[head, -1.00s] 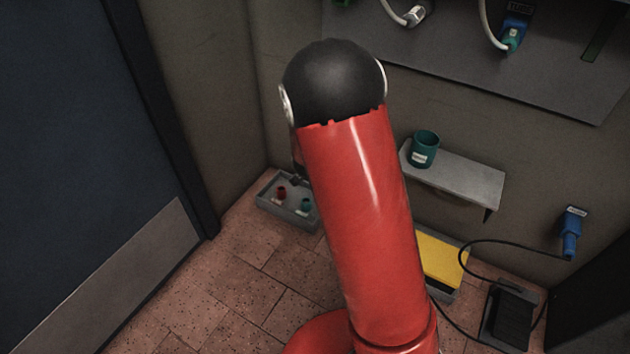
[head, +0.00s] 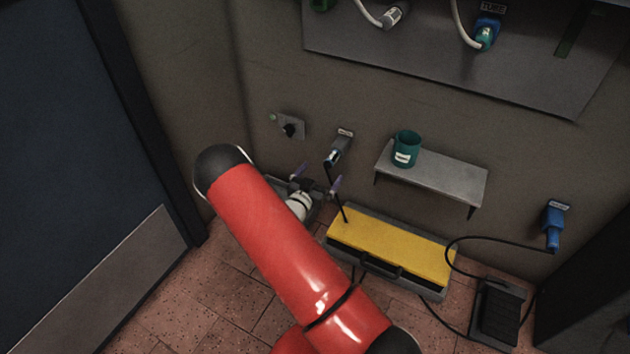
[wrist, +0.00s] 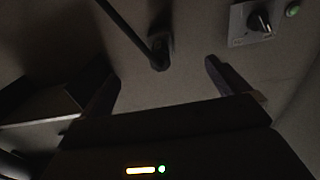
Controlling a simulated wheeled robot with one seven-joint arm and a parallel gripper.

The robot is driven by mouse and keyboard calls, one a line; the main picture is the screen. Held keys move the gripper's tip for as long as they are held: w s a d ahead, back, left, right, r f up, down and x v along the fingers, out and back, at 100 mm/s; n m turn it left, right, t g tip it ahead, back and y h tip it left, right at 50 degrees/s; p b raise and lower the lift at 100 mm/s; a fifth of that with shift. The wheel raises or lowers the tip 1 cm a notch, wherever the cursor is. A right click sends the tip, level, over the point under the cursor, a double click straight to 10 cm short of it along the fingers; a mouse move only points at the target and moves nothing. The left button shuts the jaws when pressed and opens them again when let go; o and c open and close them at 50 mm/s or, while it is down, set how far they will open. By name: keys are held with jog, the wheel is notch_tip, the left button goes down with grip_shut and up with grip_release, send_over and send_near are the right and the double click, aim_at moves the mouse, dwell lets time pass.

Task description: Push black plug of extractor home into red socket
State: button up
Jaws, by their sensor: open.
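A dark plug (head: 333,157) with a pale and blue patch hangs at a small labelled wall socket (head: 341,143), its black cable running down toward the yellow-topped box. No red shows on this socket, and I cannot tell how deep the plug sits. In the wrist view the dark plug (wrist: 160,54) and its cable show beyond my fingers. My gripper (head: 317,179) is open, its two purple-tipped fingers spread just below the plug, with nothing between them. In the wrist view my gripper (wrist: 163,88) points at the wall, apart from the plug.
A knob switch plate (head: 290,126) with a green lamp is left of the socket. A shelf (head: 435,182) with a teal cup (head: 405,148) juts out at right. A yellow-topped box (head: 390,243), a black pedal (head: 498,313) and a blue plug (head: 553,225) are lower right.

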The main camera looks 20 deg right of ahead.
aim_at(327, 167)
jog(key=b+x, duration=0.1)
jog(key=x, duration=0.3)
jog(key=shift+w+f, duration=0.1)
jog(key=shift+f, duration=0.1)
jog(key=shift+r+b+x, duration=0.2)
jog(key=shift+b+x, duration=0.5)
jog(key=shift+x, duration=0.55)
grip_shut()
dwell(0.4)
jog(key=shift+a, duration=0.1)
jog(key=shift+v, duration=2.5)
